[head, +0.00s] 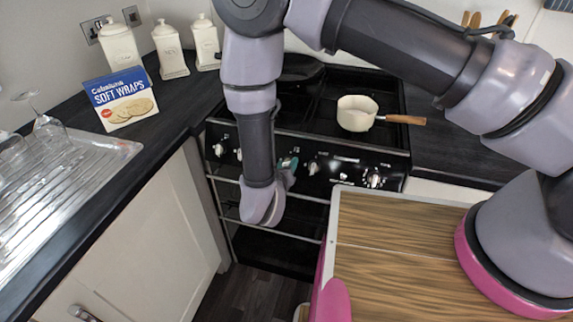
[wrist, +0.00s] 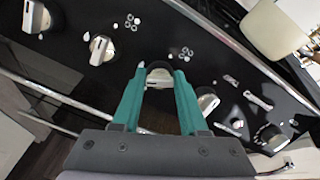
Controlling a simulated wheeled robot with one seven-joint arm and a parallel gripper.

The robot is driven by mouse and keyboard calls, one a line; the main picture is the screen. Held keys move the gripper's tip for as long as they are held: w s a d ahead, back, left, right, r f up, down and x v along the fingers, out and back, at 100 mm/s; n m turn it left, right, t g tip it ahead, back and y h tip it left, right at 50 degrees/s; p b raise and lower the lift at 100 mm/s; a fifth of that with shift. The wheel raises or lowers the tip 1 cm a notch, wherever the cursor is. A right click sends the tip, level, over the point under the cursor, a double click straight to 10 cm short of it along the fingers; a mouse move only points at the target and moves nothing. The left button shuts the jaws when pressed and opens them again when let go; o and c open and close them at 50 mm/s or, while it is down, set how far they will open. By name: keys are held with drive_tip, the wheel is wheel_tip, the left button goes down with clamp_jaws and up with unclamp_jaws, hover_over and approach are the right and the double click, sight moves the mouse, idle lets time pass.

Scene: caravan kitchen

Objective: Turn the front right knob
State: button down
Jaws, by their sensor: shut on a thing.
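The black cooker (head: 335,146) has a row of silver and black knobs along its front panel. My gripper (head: 288,166) is at the middle of this panel. In the wrist view its two teal fingers (wrist: 159,78) stand on either side of one knob (wrist: 159,73), the third from the left, and are shut on it. Two knobs lie to its left, the nearer one (wrist: 101,48) and a farther one (wrist: 36,16). Another knob (wrist: 207,101) is just right of the right finger, and one more (wrist: 270,137) is farther right. In the head view my arm hides the held knob.
A cream pan (head: 356,114) with a wooden handle sits on the hob. A rail (wrist: 70,104) runs below the knobs. A white cupboard (head: 140,235) and black worktop (head: 165,115) stand at left, with a wraps box (head: 122,99) and cream canisters (head: 169,50).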

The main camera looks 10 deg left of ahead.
drive_tip(key=m, duration=0.5)
drive_tip(key=shift+h, duration=0.4)
drive_tip(key=shift+c, duration=2.3)
unclamp_jaws()
drive_tip(key=d+v, duration=0.1)
drive_tip(key=v, duration=0.9)
drive_tip(key=shift+s+a, duration=0.4)
drive_tip(key=shift+a, duration=0.1)
drive_tip(key=shift+r, duration=0.1)
